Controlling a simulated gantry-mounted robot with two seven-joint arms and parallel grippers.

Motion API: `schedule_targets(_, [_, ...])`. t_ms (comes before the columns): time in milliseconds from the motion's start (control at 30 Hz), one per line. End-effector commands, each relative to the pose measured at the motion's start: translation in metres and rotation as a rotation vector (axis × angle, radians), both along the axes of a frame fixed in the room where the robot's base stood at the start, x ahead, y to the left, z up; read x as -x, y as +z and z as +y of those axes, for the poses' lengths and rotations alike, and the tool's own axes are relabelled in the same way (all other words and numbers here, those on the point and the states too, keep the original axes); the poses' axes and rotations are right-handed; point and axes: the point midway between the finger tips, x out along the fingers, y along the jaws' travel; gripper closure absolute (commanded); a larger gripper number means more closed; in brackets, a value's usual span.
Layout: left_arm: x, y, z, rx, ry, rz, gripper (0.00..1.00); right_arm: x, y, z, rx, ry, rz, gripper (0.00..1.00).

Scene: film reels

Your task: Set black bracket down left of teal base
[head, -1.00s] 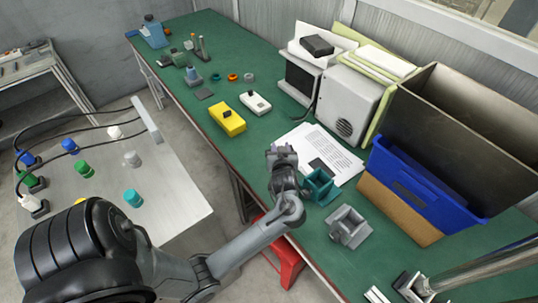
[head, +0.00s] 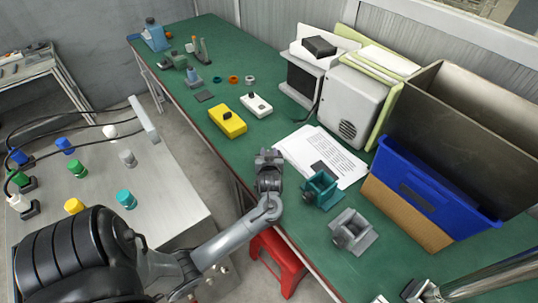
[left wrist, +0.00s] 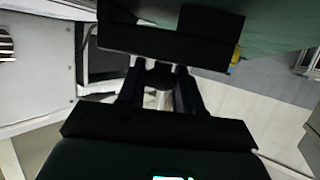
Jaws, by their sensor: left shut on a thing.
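The teal base (head: 321,190) stands on the green bench near its front edge, just below the paper sheet. My left gripper (head: 268,160) is left of the teal base, over the bench edge area, apart from the base. It is shut on the black bracket (left wrist: 170,42), a dark U-like shape across the top middle of the left wrist view. In the head view the bracket is hard to tell from the gripper, and its height above the bench is unclear. My right gripper (head: 400,294) is at the bottom edge, partly cut off, with its fingers apart.
A grey bracket-like block (head: 353,232) sits right of the teal base. A printed paper (head: 330,150) lies behind it, and a blue bin (head: 430,190) stands further right. A yellow box (head: 227,122) is further left. A red stool (head: 275,260) stands below the bench edge.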

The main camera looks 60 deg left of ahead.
Motion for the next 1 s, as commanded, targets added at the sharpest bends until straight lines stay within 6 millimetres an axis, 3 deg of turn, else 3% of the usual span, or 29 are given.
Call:
schedule_targets(367, [-0.0003,-0.0024,-0.0002,0.000,0.001,-0.002,1.00,-0.0001,-0.0004,0.0000,0.000,0.000,0.000,0.57])
schedule_targets(400, [-0.0001,-0.0027,-0.0004,0.000,0.000,-0.001,0.61,-0.0001,-0.0001,0.0000,0.000,0.000,0.000,0.57])
schedule_targets(533, [-0.0002,-0.0026,-0.0003,0.000,0.000,-0.001,0.41,-0.0001,-0.0001,0.0000,0.000,0.000,0.000,0.57])
schedule_targets(1000, [0.0030,0.0041,-0.0065,0.002,-0.001,-0.001,0.40,-0.0002,0.0043,0.0000,0.000,0.000,0.000,0.57])
